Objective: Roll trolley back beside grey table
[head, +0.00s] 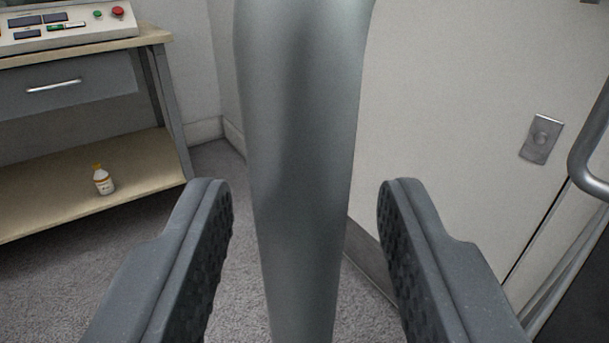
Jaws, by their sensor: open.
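My gripper (305,225) is open. A thick, smooth grey metal post or bar (300,150) runs upright through the picture between its fingers, with a gap to each finger. I cannot tell whether this bar belongs to the trolley; no whole trolley shows. At the right edge, a bent grey tube (590,155) and slanted rails beside a dark surface show in part; what they belong to is unclear. A table with a pale wood top and a grey drawer (66,85) stands at the left, cut off by the picture edge. I cannot tell whether it is the grey table.
A control box (70,30) with a red and a green button sits on the left table. A small white bottle with an orange cap (103,181) stands on its lower shelf. A pale wall or door panel (440,110) with a metal plate (541,138) fills the right. Grey carpet shows below.

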